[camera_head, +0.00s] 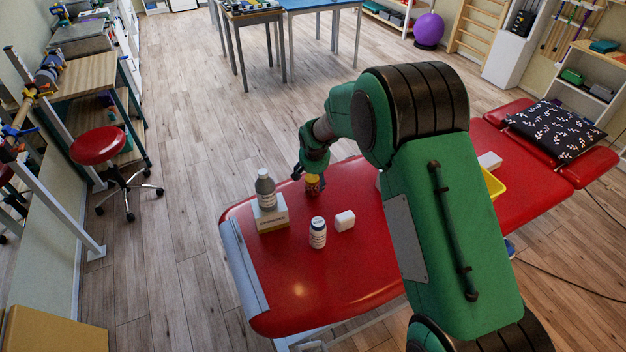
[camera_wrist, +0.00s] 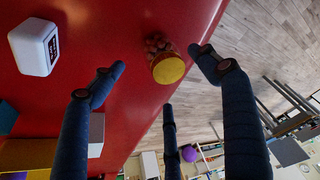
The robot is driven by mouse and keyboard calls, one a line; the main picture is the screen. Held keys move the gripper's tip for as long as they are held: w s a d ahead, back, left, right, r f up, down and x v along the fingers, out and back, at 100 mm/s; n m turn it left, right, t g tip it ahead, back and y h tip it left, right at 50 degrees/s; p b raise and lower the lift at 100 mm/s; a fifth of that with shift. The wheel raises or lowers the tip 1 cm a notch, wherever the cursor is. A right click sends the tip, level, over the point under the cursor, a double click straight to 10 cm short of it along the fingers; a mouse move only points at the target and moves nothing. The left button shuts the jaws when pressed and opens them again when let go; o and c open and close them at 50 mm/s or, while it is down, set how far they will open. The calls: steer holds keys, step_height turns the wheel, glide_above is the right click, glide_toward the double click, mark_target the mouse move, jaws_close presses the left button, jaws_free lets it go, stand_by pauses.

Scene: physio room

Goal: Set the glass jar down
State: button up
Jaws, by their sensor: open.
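The glass jar (camera_head: 312,186) has a yellow lid and reddish-brown contents. It stands upright on the red treatment table (camera_head: 285,285), near the table's far edge. In the wrist view the jar (camera_wrist: 168,63) shows its lid towards the camera, with the red table top (camera_wrist: 140,25) around it. My gripper (camera_head: 304,172) is at the jar, partly hidden behind it and by my arm in the head view. In the wrist view its dark fingers (camera_wrist: 158,84) are spread around the jar, with visible gaps between them and the jar.
A yellow tray (camera_head: 494,185) is right of my arm. The table's near left part is clear.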

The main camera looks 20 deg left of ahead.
steer(key=shift+v, duration=1.4)
steer(key=s+d+r+m, duration=0.1)
steer(key=s+d+r, duration=0.2)
steer(key=d+r, duration=1.5)
steer(key=s+d+r+m+t, duration=0.1)
steer(key=s+d+r, duration=0.8)
steer(key=d+r, duration=0.35)
steer(key=s+d+r+m+h, duration=0.1)
steer(key=s+d+r, duration=0.4)
steer(key=s+d, duration=1.05)
steer(key=s, duration=0.7)
steer(key=s+d+m, duration=0.1)
steer(key=s+d, duration=0.2)
steer(key=s, duration=0.6)
steer(key=shift+d+f+t+h, duration=0.2)
steer(key=shift+f+t+h, duration=0.1)
steer(key=shift+f+t, duration=0.1)
